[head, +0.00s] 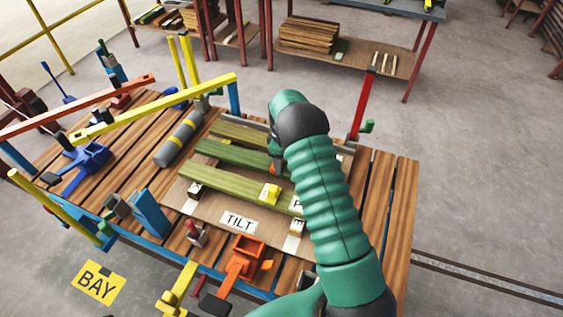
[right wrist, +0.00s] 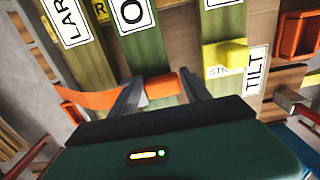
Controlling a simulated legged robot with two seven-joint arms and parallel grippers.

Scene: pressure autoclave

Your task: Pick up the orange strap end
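The orange strap end (right wrist: 163,86) is a small block-like piece in the right wrist view, lying over a green board. The orange strap (right wrist: 88,99) runs off to the left, passing behind the left-hand finger. My right gripper (right wrist: 161,88) has its two fingers spread on either side of the strap end. I cannot tell whether they touch it. In the head view a bit of orange (head: 274,168) shows beside my green right arm, which hides most of the right gripper. My left gripper is not in view.
Green boards (head: 235,187) lie on a brown panel on the slatted table, near a TILT label (head: 238,222). A yellow block (right wrist: 225,54) sits right of the gripper. A grey cylinder (head: 180,139), a yellow bar (head: 155,107) and an orange clamp (head: 243,262) stand around the panel.

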